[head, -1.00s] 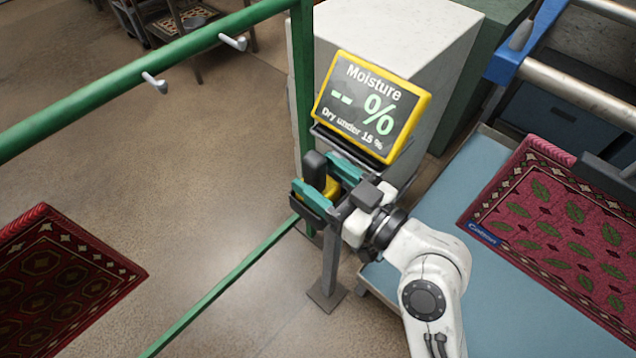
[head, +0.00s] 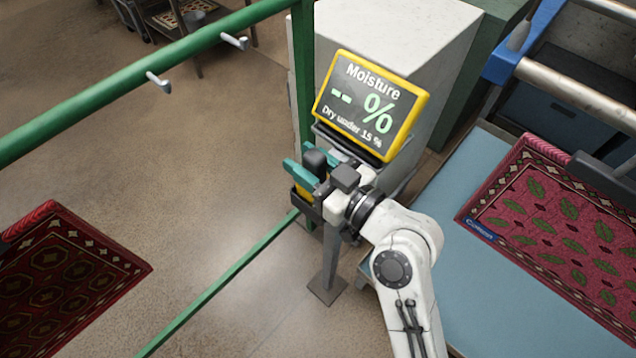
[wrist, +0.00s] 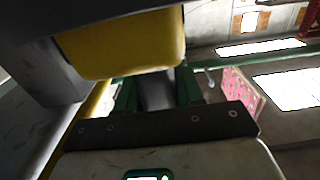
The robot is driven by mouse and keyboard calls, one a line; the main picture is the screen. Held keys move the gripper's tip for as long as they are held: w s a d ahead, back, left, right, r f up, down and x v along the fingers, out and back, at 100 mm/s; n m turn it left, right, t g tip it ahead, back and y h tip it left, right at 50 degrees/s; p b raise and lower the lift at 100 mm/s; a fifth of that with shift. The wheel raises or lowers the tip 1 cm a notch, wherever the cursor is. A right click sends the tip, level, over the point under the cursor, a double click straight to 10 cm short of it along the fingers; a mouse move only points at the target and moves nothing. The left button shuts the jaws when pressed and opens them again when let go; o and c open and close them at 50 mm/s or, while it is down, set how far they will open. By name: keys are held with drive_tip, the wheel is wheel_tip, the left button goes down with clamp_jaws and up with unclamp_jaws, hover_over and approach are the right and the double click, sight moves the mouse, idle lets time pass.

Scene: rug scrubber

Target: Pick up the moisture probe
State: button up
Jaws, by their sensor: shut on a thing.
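The moisture probe (head: 314,160) has a dark rounded top and a yellow body, and stands upright at the stand below the moisture display. My gripper (head: 303,162), with teal fingers, is shut on the moisture probe, one finger on each side of it. In the wrist view the teal fingers (wrist: 156,92) flank a dark part between them.
A yellow-framed moisture display (head: 371,106) reading "-- %" stands just behind my gripper. A pale cabinet (head: 400,30) is behind it. A green rail (head: 150,75) with white hooks is at left. A red rug (head: 560,215) lies on a blue table (head: 480,270) at right.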

clamp_jaws()
